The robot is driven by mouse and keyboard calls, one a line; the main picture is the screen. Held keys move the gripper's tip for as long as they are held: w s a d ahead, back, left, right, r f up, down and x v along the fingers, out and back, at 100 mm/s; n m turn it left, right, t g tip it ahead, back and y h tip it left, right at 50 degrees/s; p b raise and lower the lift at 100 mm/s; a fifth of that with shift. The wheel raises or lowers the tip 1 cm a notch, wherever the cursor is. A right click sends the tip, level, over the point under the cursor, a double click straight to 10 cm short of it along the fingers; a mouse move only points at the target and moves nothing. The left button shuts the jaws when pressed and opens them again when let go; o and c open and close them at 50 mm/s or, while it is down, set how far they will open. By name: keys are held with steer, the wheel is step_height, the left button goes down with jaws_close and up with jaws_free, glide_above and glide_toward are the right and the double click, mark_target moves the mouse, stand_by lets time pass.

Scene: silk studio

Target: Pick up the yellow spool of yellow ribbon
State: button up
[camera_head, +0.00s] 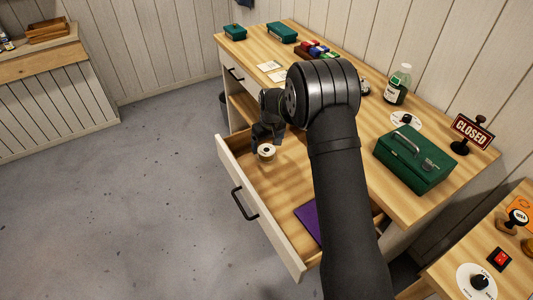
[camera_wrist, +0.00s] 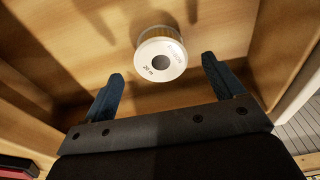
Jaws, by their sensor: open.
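The spool (camera_head: 266,150) stands in the open drawer (camera_head: 290,245), near its left end in the head view. In the wrist view the spool (camera_wrist: 161,60) shows a white top with a dark centre hole and print, and a narrow yellowish side band. My gripper (camera_wrist: 158,75) is open above the drawer floor. Its two blue-grey fingers are spread to either side of the spool's near edge, with space between each finger and the spool. The spool lies slightly beyond the fingertips and nothing is held. In the head view my gripper (camera_head: 264,138) is partly hidden by my wrist.
A purple flat item (camera_head: 309,221) lies at the drawer's right end. The drawer walls stand close around my gripper. On the desk above are a green cash box (camera_head: 415,158), a bottle (camera_head: 397,85) and a closed sign (camera_head: 472,131). Open floor lies left of the drawer.

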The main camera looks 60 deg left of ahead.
mark_target(267, 150)
steer(key=f, duration=0.4)
steer(key=shift+a+f, duration=0.2)
steer(key=shift+a, duration=0.1)
steer(key=c, duration=1.1)
steer(key=shift+r, duration=0.15)
